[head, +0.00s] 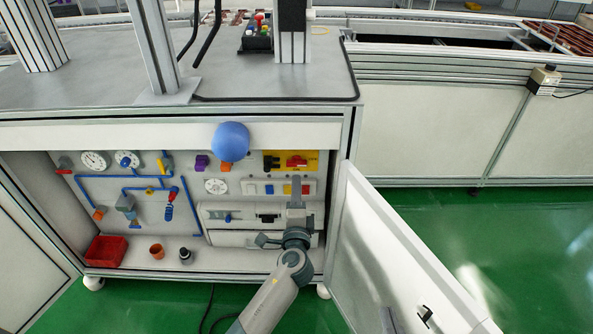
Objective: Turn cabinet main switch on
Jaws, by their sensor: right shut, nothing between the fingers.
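The open cabinet (276,119) has a back panel of controls. On a yellow plate (311,156) at the upper right sits a red rotary handle (297,162), which looks like the main switch; its handle appears to lie sideways. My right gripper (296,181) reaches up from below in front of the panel. Its fingers are shut and empty, with the tips just below the red handle in the picture. I cannot tell whether they touch the panel. The gripper covers part of the row of small switches under the yellow plate. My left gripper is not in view.
The cabinet door (380,240) stands open at right, close to my arm. A blue ball (231,141) is in front of the cabinet's upper edge. Pipes, gauges and valves fill the left side. A red bin (105,251) and an orange pot (157,251) stand on the cabinet floor.

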